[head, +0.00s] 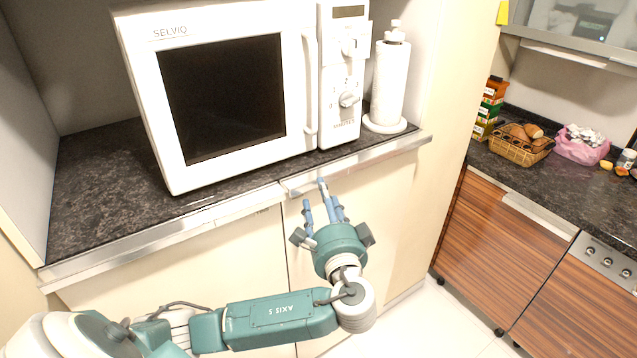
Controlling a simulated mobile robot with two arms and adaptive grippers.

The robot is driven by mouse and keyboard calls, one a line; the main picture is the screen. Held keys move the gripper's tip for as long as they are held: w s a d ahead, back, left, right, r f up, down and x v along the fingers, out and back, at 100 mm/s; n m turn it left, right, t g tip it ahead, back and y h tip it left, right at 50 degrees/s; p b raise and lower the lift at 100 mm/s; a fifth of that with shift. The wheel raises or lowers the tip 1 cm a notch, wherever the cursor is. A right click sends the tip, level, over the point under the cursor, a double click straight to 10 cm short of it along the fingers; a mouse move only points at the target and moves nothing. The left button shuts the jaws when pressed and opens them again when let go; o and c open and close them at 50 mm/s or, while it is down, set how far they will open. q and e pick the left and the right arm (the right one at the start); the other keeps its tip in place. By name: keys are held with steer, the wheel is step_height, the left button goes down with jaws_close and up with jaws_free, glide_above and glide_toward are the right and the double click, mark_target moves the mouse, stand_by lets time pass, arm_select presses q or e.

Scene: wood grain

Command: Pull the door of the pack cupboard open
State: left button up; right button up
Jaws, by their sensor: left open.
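Below the microwave counter are two flat cream cupboard doors, a left one (190,285) and a right one (385,215), split by a thin vertical gap. Both look shut. I cannot tell from a label which is the pack cupboard. A metal strip (200,223) runs along the top of the doors, under the counter edge. My left gripper (322,199) is open and empty, its blue-grey fingers pointing up towards this strip, in front of the right door near the gap. I cannot tell whether the fingers touch anything. My right gripper is out of view.
A white microwave (310,90) and a paper towel roll (390,82) stand on the dark counter (100,190). At right, a worktop holds a wicker basket (520,145) and a pink bag (582,146) above wood-grain cupboards (500,245). Bare floor (440,325) shows between.

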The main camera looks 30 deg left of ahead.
mark_target(317, 186)
arm_select(q)
steer(key=p+x, duration=0.1)
steer(key=x, duration=0.3)
steer(key=shift+r, duration=0.1)
steer(key=shift+w+a, duration=0.3)
jaws_close()
